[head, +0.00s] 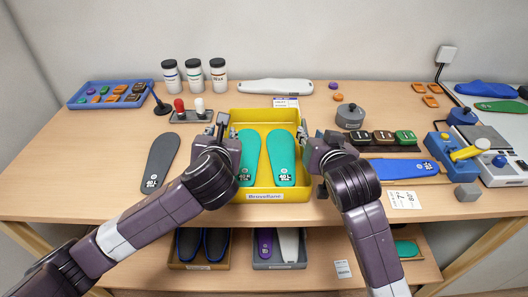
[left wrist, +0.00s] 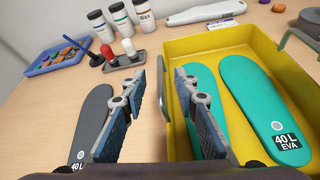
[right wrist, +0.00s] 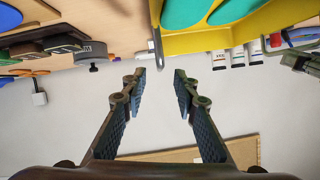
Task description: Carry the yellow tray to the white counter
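The yellow tray (head: 263,197) sits on the wooden table in front of me and holds two teal insoles (head: 249,158). My left gripper (head: 222,126) is open at the tray's left wall. In the left wrist view its fingers (left wrist: 165,105) appear on either side of that wall, with a gap between them. My right gripper (head: 304,132) is at the tray's right wall. In the right wrist view its fingers (right wrist: 160,85) are apart and empty, close to the tray's edge (right wrist: 195,42). A pale counter (head: 512,121) shows at the far right.
A grey insole (head: 161,160) lies left of the tray. Bottles (head: 194,76), a stand with red and white knobs (head: 190,115) and a white tool (head: 275,86) are behind. A grey pot (head: 350,116), stamps (head: 381,138) and a blue insole (head: 402,168) crowd the right side.

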